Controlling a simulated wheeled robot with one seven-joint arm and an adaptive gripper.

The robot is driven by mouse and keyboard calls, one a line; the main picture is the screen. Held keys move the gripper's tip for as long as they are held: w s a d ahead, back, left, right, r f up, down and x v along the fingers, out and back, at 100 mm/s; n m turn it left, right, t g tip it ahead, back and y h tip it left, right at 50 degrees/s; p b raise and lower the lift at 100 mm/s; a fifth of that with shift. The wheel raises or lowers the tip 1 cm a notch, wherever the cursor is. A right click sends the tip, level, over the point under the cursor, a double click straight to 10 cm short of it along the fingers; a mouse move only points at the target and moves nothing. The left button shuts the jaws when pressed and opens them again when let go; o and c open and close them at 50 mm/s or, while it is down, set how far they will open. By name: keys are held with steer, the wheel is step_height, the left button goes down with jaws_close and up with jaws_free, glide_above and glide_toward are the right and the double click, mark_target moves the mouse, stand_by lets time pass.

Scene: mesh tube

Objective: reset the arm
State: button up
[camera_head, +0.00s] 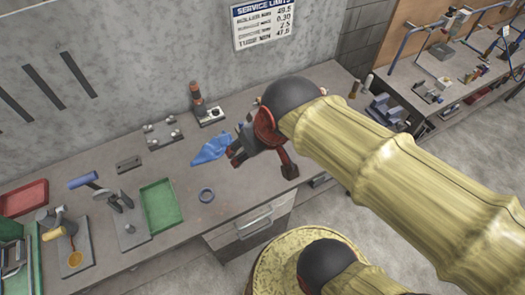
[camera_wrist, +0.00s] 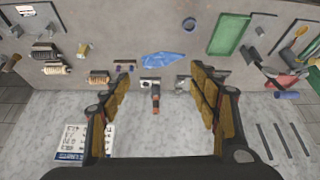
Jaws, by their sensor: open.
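My gripper (camera_head: 262,150) hangs over the workbench, near the blue cloth, at the end of my arm, which comes in from the right. In the wrist view my gripper (camera_wrist: 160,90) has its two fingers spread wide apart with nothing held between them. A blue cloth (camera_head: 211,149) lies on the bench; it also shows beyond the fingertips in the wrist view (camera_wrist: 163,60). Part of the gripper is hidden behind my own arm in the head view.
A wall sign (camera_head: 264,20) hangs behind. A second bench (camera_head: 430,70) stands at the right.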

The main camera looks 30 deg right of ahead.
steer(key=s, duration=0.1)
steer(key=s+d+r, duration=0.1)
steer(key=s, duration=0.1)
steer(key=shift+r, duration=0.15)
step_height(320, 180, down, 14)
steer(key=b, duration=1.4)
